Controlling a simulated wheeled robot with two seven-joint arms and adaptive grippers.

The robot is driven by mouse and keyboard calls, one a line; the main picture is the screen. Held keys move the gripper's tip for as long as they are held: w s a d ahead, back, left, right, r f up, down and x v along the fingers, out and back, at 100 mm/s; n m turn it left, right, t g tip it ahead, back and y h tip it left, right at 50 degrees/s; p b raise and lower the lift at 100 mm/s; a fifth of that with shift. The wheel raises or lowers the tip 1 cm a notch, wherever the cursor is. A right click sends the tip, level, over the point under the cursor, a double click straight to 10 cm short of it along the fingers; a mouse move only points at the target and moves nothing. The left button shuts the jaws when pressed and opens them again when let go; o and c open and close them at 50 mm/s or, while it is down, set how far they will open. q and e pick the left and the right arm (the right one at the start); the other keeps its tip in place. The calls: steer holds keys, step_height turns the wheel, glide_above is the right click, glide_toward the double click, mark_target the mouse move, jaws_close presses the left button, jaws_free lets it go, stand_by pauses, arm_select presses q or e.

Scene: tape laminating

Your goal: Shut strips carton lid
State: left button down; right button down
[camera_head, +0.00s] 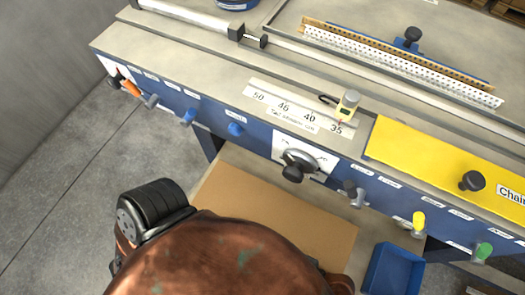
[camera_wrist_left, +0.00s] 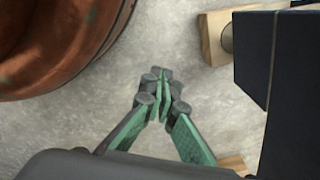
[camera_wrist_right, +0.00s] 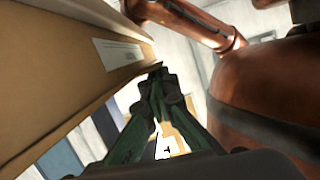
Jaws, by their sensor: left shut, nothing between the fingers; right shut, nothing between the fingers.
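A brown, cardboard-coloured panel (camera_wrist_right: 50,60) with a white label fills the upper left of the right wrist view; it looks like the side of a carton, and its lid cannot be made out. My right gripper (camera_wrist_right: 157,75) is shut and empty, with its tips close to the panel's near corner; whether they touch it I cannot tell. In the head view a flat brown surface (camera_head: 280,215) lies below the bench; I cannot tell if it is the carton or a shelf. My left gripper (camera_wrist_left: 161,75) is shut and empty above bare grey floor. Neither gripper shows in the head view.
A workbench (camera_head: 200,55) with a blue front, knobs and levers crosses the head view. A yellow plate (camera_head: 440,165) lies on its right side. A blue bin (camera_head: 395,270) stands below. A wooden block (camera_wrist_left: 214,40) is near my left gripper. Floor at left is clear.

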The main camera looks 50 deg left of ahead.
steer(key=shift+d+f, duration=0.1)
steer(key=shift+f, duration=0.15)
